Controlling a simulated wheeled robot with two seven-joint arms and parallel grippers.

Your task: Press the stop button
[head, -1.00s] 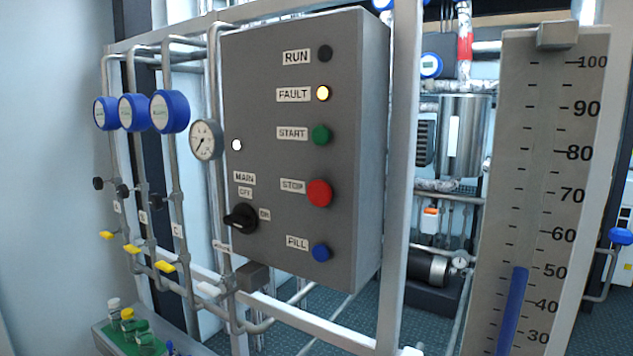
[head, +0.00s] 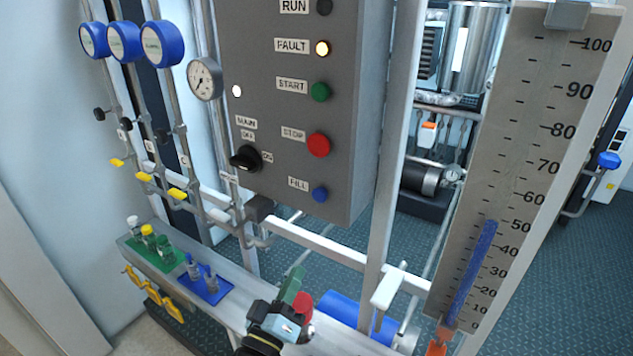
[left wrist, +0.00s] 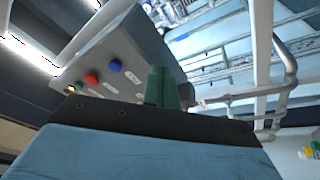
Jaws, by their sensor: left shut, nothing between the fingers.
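The red stop button (head: 318,145) sits on the grey control panel (head: 270,130), right of its STOP label and above the blue fill button (head: 320,194). It also shows in the left wrist view (left wrist: 91,78), at the left, with the blue button (left wrist: 115,65) beside it. My left gripper (head: 292,283) is at the bottom of the head view, below the panel and apart from the button. Its green fingers (left wrist: 163,88) are together and empty in the left wrist view. My right gripper is not in view.
The fault lamp (head: 322,48) glows. A black main switch (head: 246,158) is left of the stop button, and a green start button (head: 320,92) is above it. A ledge (head: 232,292) with vials and a frame post (head: 390,170) stand close to my left gripper.

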